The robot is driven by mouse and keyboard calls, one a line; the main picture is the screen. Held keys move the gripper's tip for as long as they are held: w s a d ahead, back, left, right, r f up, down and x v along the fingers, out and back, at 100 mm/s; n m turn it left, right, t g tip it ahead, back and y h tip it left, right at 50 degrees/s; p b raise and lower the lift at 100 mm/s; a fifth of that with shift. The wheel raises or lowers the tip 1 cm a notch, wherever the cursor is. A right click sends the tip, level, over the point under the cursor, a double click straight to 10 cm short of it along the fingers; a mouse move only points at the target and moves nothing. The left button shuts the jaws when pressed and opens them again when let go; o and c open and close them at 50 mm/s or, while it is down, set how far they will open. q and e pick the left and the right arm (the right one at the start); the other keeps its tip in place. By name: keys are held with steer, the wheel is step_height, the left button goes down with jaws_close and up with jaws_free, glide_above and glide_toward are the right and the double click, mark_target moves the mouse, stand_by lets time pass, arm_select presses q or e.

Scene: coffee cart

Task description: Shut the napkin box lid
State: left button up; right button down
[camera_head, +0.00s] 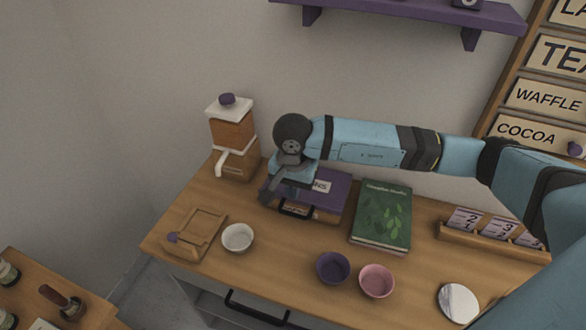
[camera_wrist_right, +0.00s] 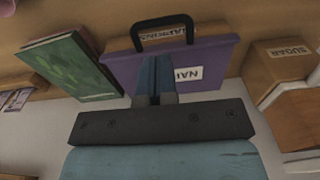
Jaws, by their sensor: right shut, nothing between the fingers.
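The napkin box has a purple lid (camera_head: 335,192) with a white label, and a wooden front with a black handle (camera_head: 296,209). The lid lies down over the box; I cannot tell whether a small gap remains. In the right wrist view the purple lid (camera_wrist_right: 212,58) and the black handle (camera_wrist_right: 163,32) also show. My right gripper (camera_head: 268,196) is at the left part of the box, pointing down. Its shut, empty fingers (camera_wrist_right: 155,75) are over the lid in the wrist view; contact is unclear. My left gripper is out of view.
A sugar dispenser (camera_head: 232,135) stands left of the box and a green book (camera_head: 382,214) lies right of it. In front are a white bowl (camera_head: 237,237), a purple bowl (camera_head: 333,267) and a pink bowl (camera_head: 377,281). A wooden tray (camera_head: 209,222) is at left. A number-card rack (camera_head: 490,238) is at right.

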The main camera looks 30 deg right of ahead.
mark_target(293, 215)
step_height(293, 215, down, 3)
steer(key=shift+r+p, duration=0.15)
steer(key=shift+p, duration=0.15)
steer(key=shift+f, duration=0.7)
steer(key=shift+f, duration=0.1)
steer(key=f+b, duration=0.2)
steer(key=b, duration=0.1)
steer(key=f+b, duration=0.1)
steer(key=b, duration=0.1)
steer(key=shift+s+a+f, duration=0.2)
steer(key=shift+a, duration=0.05)
steer(key=shift+s, duration=0.1)
steer(key=shift+s+r, duration=0.1)
steer(key=shift+a, duration=0.1)
